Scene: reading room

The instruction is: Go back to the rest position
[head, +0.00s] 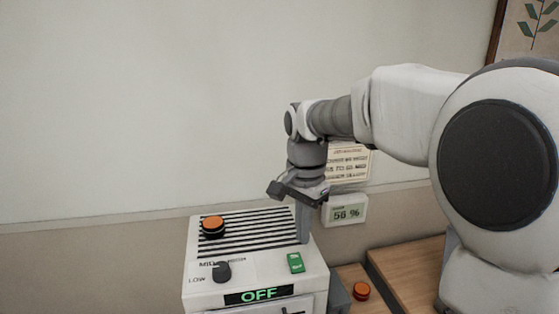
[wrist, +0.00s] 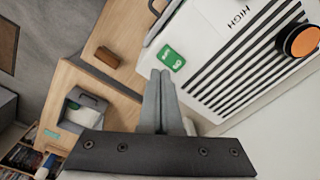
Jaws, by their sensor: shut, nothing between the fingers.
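My gripper (head: 303,238) hangs from my arm, pointing down over the right side of a white box-shaped appliance (head: 205,296). Its fingers are together with nothing between them. In the wrist view the closed fingers (wrist: 160,76) show beside the green switch (wrist: 173,59) of the appliance; I cannot tell whether they touch its top. The appliance has a black-striped top, an orange button (head: 213,225), a dark knob (head: 223,271) and a lit display (head: 259,295) reading OFF. The knob's pointer is hard to read.
A small wall display (head: 345,211) reads 56 %, below a paper notice (head: 348,161). The wrist view shows a brown block (wrist: 107,57) and a grey bin (wrist: 84,108).

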